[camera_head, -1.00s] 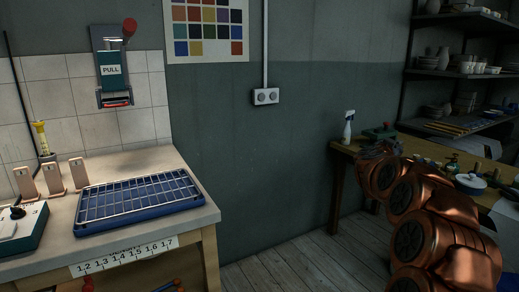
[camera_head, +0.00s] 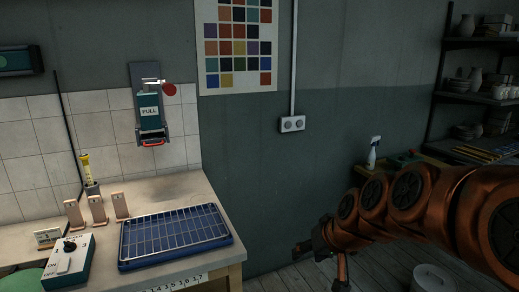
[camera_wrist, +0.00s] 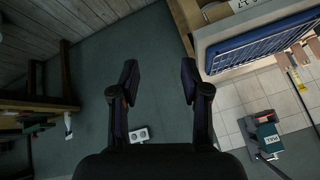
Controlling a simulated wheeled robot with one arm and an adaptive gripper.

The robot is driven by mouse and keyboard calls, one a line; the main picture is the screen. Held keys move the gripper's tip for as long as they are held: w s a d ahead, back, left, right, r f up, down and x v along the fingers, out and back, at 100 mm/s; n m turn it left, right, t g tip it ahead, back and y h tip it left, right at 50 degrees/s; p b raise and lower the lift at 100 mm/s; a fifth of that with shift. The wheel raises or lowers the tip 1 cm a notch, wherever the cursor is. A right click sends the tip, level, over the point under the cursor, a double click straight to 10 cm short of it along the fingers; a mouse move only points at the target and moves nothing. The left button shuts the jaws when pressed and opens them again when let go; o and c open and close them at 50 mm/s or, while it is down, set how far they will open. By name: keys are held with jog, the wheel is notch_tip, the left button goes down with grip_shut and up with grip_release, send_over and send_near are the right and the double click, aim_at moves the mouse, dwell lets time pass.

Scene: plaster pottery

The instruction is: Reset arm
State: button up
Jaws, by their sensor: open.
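My arm reaches in from the right side of the head view. My gripper (camera_head: 320,262) hangs over the floor to the right of the bench, apart from everything. In the wrist view my gripper (camera_wrist: 158,85) shows two dark fingers spread wide with nothing between them. That view looks tilted toward the green wall, with the wall outlet (camera_wrist: 139,135) beyond the fingers.
The bench (camera_head: 212,190) holds a blue tray with a wire rack (camera_head: 180,238), several small stands (camera_head: 97,209) and a switch box (camera_head: 70,260). A PULL dispenser (camera_head: 149,112) hangs on the tiles. A table with a spray bottle (camera_head: 374,153) and shelves stand right. A bucket (camera_head: 434,278) is on the floor.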

jog(key=s+d+g+h+p, duration=0.1)
jog(key=s+d+g+p, duration=0.1)
jog(key=s, duration=1.2)
jog(key=s+d+f+g+h+p, duration=0.1)
jog(key=s+d+g, duration=0.4)
jog(key=s, duration=1)
jog(key=h+p, duration=0.1)
jog(key=p, duration=0.1)
jog(key=shift+f+m+g+p, duration=0.25)
jog(key=shift+m+g+p, duration=0.1)
jog(key=shift+m+g, duration=0.05)
jog(key=shift+s, duration=0.1)
